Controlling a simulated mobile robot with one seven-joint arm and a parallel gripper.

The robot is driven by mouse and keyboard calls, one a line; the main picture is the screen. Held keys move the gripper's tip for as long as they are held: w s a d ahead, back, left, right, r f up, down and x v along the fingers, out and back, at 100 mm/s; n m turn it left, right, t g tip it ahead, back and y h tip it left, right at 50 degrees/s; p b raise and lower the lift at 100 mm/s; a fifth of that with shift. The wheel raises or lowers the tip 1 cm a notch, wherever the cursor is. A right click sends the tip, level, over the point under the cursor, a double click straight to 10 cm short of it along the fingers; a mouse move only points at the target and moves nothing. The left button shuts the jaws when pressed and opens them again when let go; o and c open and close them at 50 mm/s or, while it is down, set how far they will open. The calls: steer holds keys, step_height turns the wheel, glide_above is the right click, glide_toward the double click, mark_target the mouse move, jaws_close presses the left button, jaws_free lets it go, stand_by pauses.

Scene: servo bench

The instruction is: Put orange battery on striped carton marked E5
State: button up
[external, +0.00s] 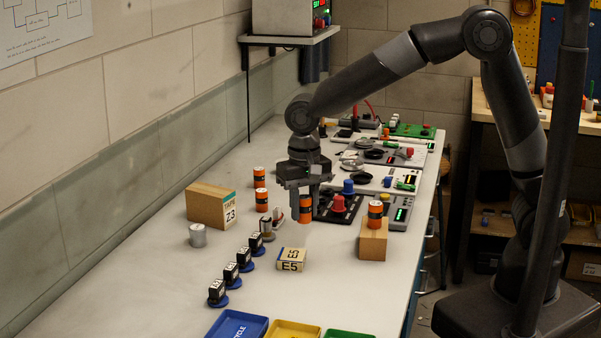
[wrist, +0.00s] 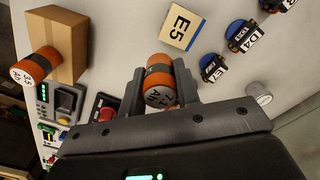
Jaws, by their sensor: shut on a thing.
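My gripper (external: 303,203) points down over the bench, shut on an orange battery (external: 306,211) with a dark band. In the wrist view the battery (wrist: 159,80) sits between the two fingers of my gripper (wrist: 160,88), its pale marked end toward the camera. The small cream carton marked E5 (external: 291,261) lies on the bench, in front of and below my gripper in the external view. It also shows in the wrist view (wrist: 179,24), beyond the battery, apart from it and with a bare top.
Another orange battery (external: 375,213) stands on a brown box (external: 373,242) to the right. Two more (external: 259,178) stand near the Z3 carton (external: 208,207). Several servos (external: 231,274) line up left of E5, near a grey cylinder (external: 198,236). Coloured trays (external: 240,321) sit in front.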

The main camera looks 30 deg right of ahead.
mark_target(292, 254)
steer(key=a+f, duration=0.1)
steer(key=s+a, duration=0.1)
steer(key=a+f, duration=0.1)
steer(key=shift+s+a+f, duration=0.2)
steer(key=shift+a+f, duration=0.1)
steer(key=shift+a, duration=0.1)
steer(key=shift+f, duration=1.9)
steer(key=shift+f, duration=0.15)
steer(key=o, duration=1)
steer(key=shift+o, duration=0.2)
step_height(292, 254, up, 12)
